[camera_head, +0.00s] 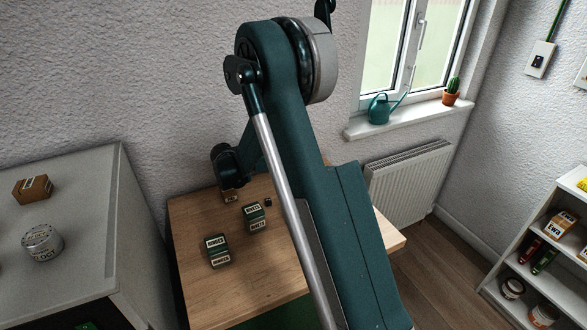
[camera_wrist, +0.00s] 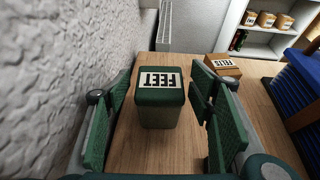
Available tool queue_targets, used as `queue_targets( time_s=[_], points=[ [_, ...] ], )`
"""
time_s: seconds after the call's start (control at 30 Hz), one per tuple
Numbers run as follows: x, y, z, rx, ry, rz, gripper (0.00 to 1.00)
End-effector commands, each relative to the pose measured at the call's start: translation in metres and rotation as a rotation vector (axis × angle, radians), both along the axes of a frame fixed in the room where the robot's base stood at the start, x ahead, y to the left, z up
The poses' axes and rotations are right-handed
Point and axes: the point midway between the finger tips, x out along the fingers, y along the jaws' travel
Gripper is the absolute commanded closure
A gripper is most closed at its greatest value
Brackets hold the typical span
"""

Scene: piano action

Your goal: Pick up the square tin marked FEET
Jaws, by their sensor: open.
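The square tin marked FEET (camera_wrist: 160,112) is dark green with a white label on its lid. In the wrist view it stands upright on the wooden worktop, between the two green-padded fingers of my gripper (camera_wrist: 160,82). The fingers are wide open, with a visible gap on each side of the tin. The label reads upside down from here. In the head view my arm covers much of the worktop, and I cannot make out the FEET tin or the fingertips there.
A wooden box marked FELTS (camera_wrist: 223,67) stands beyond the right finger. A textured wall (camera_wrist: 50,70) runs close on the left. In the head view, two other green labelled tins (camera_head: 218,257) (camera_head: 255,224) stand on the worktop (camera_head: 190,285). A grey cabinet (camera_head: 75,185) adjoins at left.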

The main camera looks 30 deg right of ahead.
Motion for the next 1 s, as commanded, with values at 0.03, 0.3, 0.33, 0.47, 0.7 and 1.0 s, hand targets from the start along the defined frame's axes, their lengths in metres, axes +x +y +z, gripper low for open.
queue_targets(
  time_s=[0.03,0.3,0.33,0.47,0.7,1.0],
  points=[
    [0.0001,-0.0013,-0.0005,0.000,0.000,0.000,0.46],
    [0.0002,-0.0015,-0.0003,0.000,0.000,0.000,0.46],
    [0.0002,-0.0015,-0.0003,0.000,0.000,0.000,0.46],
    [0.0003,-0.0015,-0.0003,0.000,0.000,0.000,0.46],
    [0.0003,-0.0014,-0.0003,0.000,0.000,0.000,0.65],
    [0.0002,-0.0015,-0.0001,0.000,0.000,0.000,0.80]
  ],
)
